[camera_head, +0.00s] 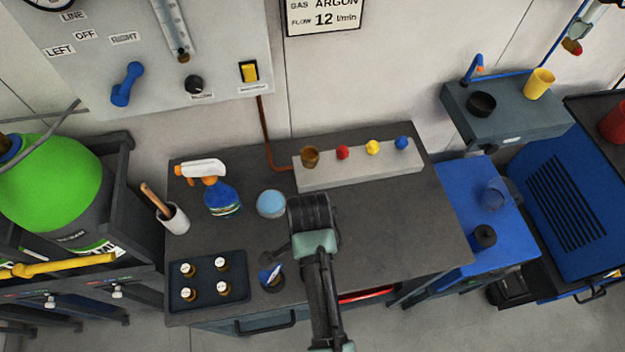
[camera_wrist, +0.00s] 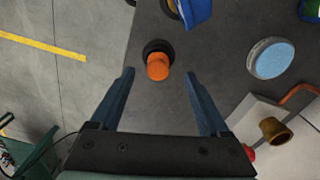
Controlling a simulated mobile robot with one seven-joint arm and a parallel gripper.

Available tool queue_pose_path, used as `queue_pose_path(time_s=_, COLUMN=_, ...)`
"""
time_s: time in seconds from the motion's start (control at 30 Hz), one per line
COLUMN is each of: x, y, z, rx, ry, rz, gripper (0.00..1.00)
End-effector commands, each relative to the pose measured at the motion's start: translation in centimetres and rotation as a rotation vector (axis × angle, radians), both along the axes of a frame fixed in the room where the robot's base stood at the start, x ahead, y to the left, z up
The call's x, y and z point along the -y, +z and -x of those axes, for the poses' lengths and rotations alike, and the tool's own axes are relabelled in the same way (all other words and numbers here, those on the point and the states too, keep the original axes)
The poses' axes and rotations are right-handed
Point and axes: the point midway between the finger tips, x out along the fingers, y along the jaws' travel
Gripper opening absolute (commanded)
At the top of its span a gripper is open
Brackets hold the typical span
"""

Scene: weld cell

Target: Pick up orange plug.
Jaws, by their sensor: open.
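The orange plug (camera_wrist: 158,67) shows in the wrist view just above centre. It is a short orange cylinder with a black round piece (camera_wrist: 157,47) at its far end, over the dark bench top. My gripper (camera_wrist: 159,72) is open, with one finger on each side of the plug in the picture. Neither finger seems to touch it, and the gap in height cannot be told. In the head view my arm and wrist reach over the bench, the fingers cannot be made out, and I cannot see the plug.
A light blue disc (camera_head: 271,204), a blue-and-white item (camera_head: 270,273), a spray bottle (camera_head: 222,197) and a dark tray (camera_head: 207,303) stand left of my arm. A pale block (camera_head: 360,173) with coloured knobs lies behind. The bench (camera_head: 400,232) is clear to the right.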

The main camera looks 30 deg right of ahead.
Motion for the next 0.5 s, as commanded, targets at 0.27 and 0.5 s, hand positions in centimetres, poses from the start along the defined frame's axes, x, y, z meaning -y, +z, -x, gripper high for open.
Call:
queue_pose_path(time_s=0.27, x=0.0, y=-3.7, z=0.5, rx=-0.004, ry=0.001, rz=-0.001, gripper=0.8)
queue_pose_path(time_s=0.5, x=0.0, y=-4.4, z=0.4, rx=0.0, ry=0.0, rz=0.0, gripper=0.8)
